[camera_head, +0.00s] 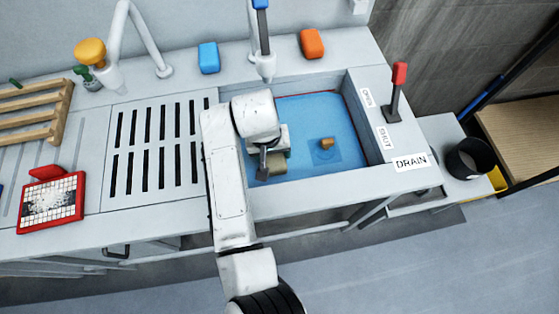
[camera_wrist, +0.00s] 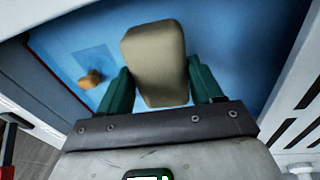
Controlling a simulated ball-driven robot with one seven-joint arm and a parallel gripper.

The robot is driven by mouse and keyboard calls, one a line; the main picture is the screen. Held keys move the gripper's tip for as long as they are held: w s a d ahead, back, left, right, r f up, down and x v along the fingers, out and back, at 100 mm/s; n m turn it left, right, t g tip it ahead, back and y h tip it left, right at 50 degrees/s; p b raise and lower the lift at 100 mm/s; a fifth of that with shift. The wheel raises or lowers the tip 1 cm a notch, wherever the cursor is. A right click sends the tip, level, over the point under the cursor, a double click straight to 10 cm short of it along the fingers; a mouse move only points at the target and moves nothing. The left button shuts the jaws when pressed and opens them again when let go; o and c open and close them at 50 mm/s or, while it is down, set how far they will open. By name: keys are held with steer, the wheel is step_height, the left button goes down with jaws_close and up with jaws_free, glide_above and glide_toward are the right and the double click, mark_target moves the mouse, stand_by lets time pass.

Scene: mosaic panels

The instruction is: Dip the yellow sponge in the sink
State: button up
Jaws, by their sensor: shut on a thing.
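My gripper (camera_head: 270,160) is over the left part of the sink (camera_head: 358,135). It is shut on a dull beige-yellow sponge (camera_head: 278,163). In the wrist view the sponge (camera_wrist: 153,62) sits between the two green fingers of the gripper (camera_wrist: 160,88), with blue behind it. The sink holds what looks like blue water (camera_head: 325,108). I cannot tell whether the sponge touches the water. A small brown-orange plug-like piece (camera_head: 327,143) lies to the right of the sponge; it also shows in the wrist view (camera_wrist: 91,79).
A blue sponge (camera_head: 209,57) and an orange sponge (camera_head: 312,43) lie along the back counter. A faucet (camera_head: 264,60) stands behind the sink. A slotted drainboard (camera_head: 110,190) and mosaic panel (camera_head: 50,203) are left.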

steer(key=shift+r+p, duration=1.8)
steer(key=shift+r, duration=0.25)
steer(key=shift+r+p, duration=0.3)
steer(key=shift+r, duration=2.25)
